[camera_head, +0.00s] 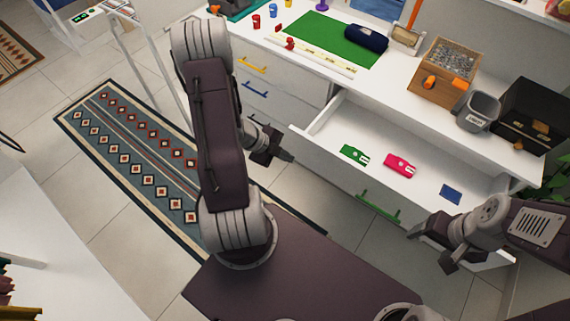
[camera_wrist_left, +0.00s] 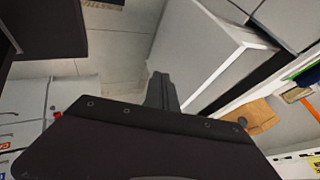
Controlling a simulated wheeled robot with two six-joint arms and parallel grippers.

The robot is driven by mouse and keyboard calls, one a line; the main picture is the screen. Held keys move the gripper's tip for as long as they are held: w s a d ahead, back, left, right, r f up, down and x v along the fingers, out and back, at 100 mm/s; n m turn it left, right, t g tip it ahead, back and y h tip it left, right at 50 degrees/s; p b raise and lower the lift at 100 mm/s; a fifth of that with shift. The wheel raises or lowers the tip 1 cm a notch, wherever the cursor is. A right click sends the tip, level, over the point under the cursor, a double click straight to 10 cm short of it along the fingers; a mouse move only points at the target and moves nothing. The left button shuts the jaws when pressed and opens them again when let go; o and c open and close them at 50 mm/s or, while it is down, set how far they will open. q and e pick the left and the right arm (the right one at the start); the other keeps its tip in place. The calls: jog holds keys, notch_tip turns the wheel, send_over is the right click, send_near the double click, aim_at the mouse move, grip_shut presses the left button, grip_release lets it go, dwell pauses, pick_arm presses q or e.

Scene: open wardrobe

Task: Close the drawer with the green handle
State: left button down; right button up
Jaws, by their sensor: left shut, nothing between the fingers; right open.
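The white drawer (camera_head: 328,139) with the green handle (camera_head: 378,207) is pulled well out from the white cabinet. Its front panel faces me. My left gripper (camera_head: 288,156) is shut and empty, close to the left end of the drawer front; I cannot tell whether it touches. In the left wrist view its closed fingers (camera_wrist_left: 161,91) point toward a white panel edge. My right gripper (camera_head: 432,243) is open near the right part of the drawer front, right of the green handle, and hides some of that front. Contact there is unclear.
Inside the drawer lie a green item (camera_head: 353,154), a pink item (camera_head: 400,165) and a blue item (camera_head: 450,194). Drawers with yellow (camera_head: 253,65) and blue (camera_head: 256,89) handles are shut at left. The cabinet top holds a wooden box (camera_head: 428,88), grey bin (camera_head: 478,111) and black case (camera_head: 522,122).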

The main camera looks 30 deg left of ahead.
pick_arm(q)
jog(key=s+a+f, duration=0.1)
jog(key=n+b, duration=0.1)
jog(key=b, duration=0.2)
send_near(312, 162)
notch_tip(312, 162, down, 3)
jog(key=s+d, duration=0.2)
jog(key=s, duration=0.1)
jog(key=shift+w+d+f+p, duration=0.1)
jog(key=shift+w+p, duration=0.1)
jog(key=shift+w, duration=0.65)
jog(key=shift+w+a+f+p, duration=0.1)
jog(key=shift+w+f+p, duration=0.1)
jog(key=shift+w, duration=0.6)
jog(key=shift+w+d+f+p, duration=0.1)
jog(key=shift+w+p, duration=0.1)
jog(key=shift+w, duration=0.65)
pick_arm(e)
jog(key=shift+w+d+f, duration=0.1)
jog(key=shift+d+f, duration=0.1)
jog(key=shift+f, duration=0.35)
jog(key=shift+w+d+f, duration=0.1)
jog(key=shift+d+f, duration=0.05)
jog(key=shift+f, duration=0.35)
pick_arm(q)
jog(key=shift+r, duration=0.1)
